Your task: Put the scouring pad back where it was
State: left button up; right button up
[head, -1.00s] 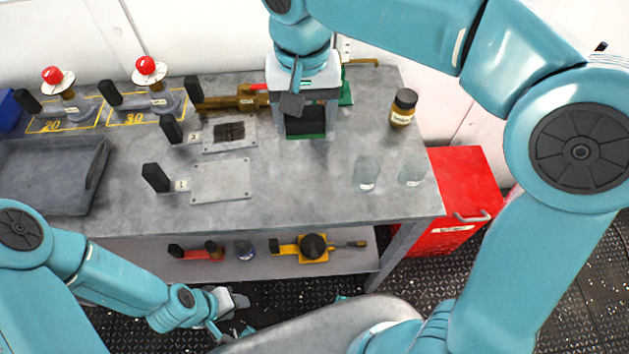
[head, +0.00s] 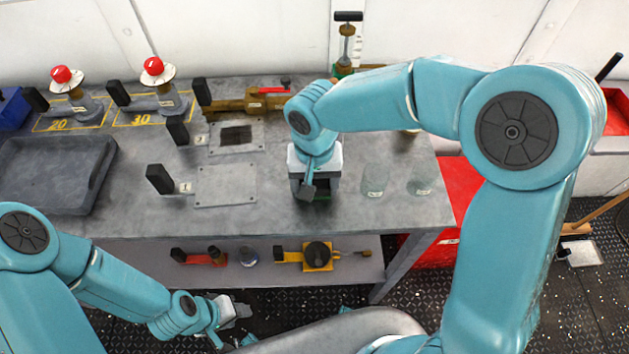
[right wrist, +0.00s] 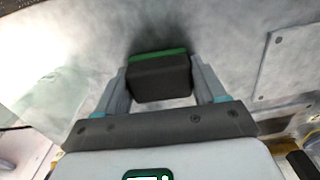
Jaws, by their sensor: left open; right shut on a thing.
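The scouring pad (right wrist: 160,77) is a dark block with a green face, seen in the right wrist view between the fingers of my right gripper (right wrist: 160,88). The gripper is shut on it. In the head view my right gripper (head: 315,190) is over the front part of the grey bench (head: 270,215) and hides most of the pad; only a green sliver shows. I cannot tell whether the pad touches the bench top. My left gripper (head: 238,318) is open and empty, low in front of the bench.
Two clear glass jars (head: 374,182) stand just right of my right gripper. A blank plate (head: 226,186) and a plate with a dark square opening (head: 237,137) lie to its left. A grey tray (head: 55,170) is at far left. A red cabinet (head: 463,190) stands at right.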

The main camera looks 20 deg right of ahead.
aim_at(315, 182)
jog(key=shift+r, duration=0.1)
jog(key=o, duration=1)
jog(key=shift+f, duration=0.2)
notch_tip(315, 182, up, 12)
jog(key=shift+r+p, duration=0.2)
jog(key=shift+p, duration=0.25)
